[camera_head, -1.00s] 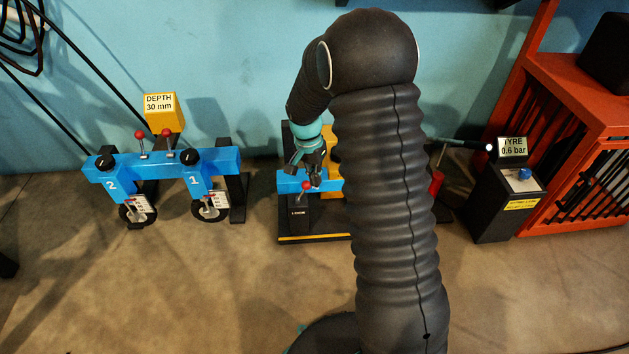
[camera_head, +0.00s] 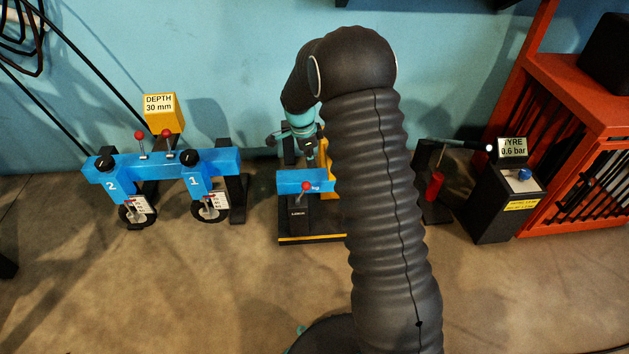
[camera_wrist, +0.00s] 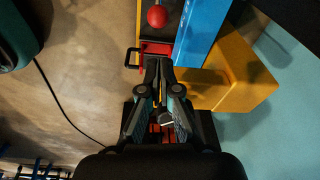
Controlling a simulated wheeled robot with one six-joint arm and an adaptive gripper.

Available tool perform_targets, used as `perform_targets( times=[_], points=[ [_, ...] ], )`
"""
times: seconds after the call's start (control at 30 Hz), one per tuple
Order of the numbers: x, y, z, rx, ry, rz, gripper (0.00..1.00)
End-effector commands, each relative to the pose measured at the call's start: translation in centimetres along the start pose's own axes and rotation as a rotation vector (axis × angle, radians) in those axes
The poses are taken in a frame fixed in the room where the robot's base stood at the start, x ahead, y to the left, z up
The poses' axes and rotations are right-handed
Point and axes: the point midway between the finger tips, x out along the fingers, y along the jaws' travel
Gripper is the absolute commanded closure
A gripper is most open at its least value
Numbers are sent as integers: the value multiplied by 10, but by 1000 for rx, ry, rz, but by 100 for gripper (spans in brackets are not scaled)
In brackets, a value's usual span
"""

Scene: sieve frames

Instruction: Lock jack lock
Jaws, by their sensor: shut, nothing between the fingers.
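A red ball knob on a short lever (camera_head: 305,187) stands at the front of the middle stand, on its blue beam (camera_head: 290,180). I cannot tell from its look whether it is the jack lock or whether it is locked. The ball also shows at the top of the wrist view (camera_wrist: 156,16), beside the blue beam (camera_wrist: 203,25).
A yellow block (camera_wrist: 235,75) is close to the right of my fingers. Left stands a blue two-wheel rig (camera_head: 150,165) with red-knobbed levers and a yellow depth sign (camera_head: 163,108). Right are a black tyre gauge box (camera_head: 505,205) and an orange cage (camera_head: 580,150).

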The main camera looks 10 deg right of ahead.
Motion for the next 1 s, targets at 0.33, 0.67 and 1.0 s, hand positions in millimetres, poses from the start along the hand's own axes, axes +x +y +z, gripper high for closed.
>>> perform_targets(
  times=[0.33,0.67,1.0],
  points=[
    [21,1,0,-1,0,4,100],
    [76,1,0,-1,0,4,100],
    [100,0,0,-2,0,0,100]
  ],
)
